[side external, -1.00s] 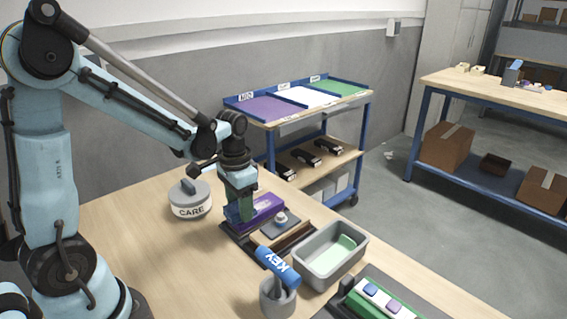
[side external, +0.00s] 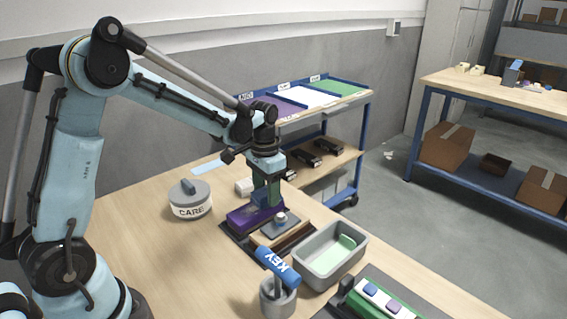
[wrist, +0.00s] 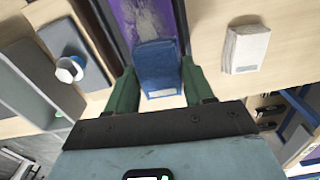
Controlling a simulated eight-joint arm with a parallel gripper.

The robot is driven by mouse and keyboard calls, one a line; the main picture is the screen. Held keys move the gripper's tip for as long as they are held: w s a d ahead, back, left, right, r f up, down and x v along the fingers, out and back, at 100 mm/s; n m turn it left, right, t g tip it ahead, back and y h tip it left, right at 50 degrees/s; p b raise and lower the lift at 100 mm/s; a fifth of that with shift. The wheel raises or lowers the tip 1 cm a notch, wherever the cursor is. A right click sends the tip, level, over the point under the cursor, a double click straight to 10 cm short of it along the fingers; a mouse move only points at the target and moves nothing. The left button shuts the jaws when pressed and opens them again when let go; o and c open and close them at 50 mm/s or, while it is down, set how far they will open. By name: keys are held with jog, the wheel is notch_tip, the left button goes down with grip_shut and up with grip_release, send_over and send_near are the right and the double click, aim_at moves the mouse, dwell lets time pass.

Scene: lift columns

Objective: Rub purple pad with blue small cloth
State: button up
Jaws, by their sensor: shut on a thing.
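The purple pad (side external: 243,219) lies in a dark tray on the wooden table in the side external view. In the wrist view the purple pad (wrist: 130,14) runs away at the top, with a pale, streaky patch on its surface. My gripper (side external: 267,196) is shut on the small blue cloth (wrist: 158,62), which sits between its two green fingers. The cloth (side external: 260,199) is at the pad's far right end, low over it. Whether it touches the pad there is hard to tell.
A grey cap-like block (side external: 280,221) stands beside the pad. A grey bin (side external: 313,284) with a green piece, a blue KEY-handled tool (side external: 278,266) in a cup, and a round CARE container (side external: 190,207) are nearby. A white stack (wrist: 246,48) lies beside the pad.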

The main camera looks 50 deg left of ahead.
aim_at(239, 216)
jog(key=shift+w, duration=0.85)
jog(key=shift+s+r, duration=0.1)
jog(key=shift+r, duration=3.9)
jog(key=shift+f, duration=0.15)
jog(key=shift+f, duration=3.7)
jog(key=shift+s+r, duration=0.1)
jog(key=shift+s, duration=0.2)
jog(key=shift+s+f, duration=0.25)
jog(key=shift+s, duration=4.35)
jog(key=shift+w, duration=5)
jog(key=shift+s+r, duration=0.15)
jog(key=shift+r, duration=3.85)
